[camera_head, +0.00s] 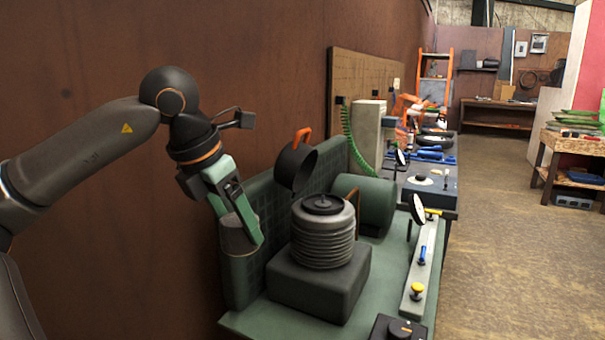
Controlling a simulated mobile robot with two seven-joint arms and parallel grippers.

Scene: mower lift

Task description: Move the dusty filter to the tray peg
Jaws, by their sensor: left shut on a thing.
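My left gripper (246,238) reaches down from the left, with its green fingers shut on a short grey-brown cylinder (231,238), which looks like the dusty filter. The cylinder is upright at the top of a green upright housing (240,285) at the bench's left edge. I cannot tell whether it sits in the housing or just above it. The fingers hide part of it. No tray peg can be made out for sure. A long pale tray-like strip (421,275) with several small knobs and handles lies on the right of the bench. My right gripper is not in view.
A finned engine cylinder (322,232) stands on a dark block (318,283) right of the gripper. Behind it are a black round cover (295,166) with an orange handle and a green drum (365,204). A brown wall is close on the left. The floor at right is clear.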

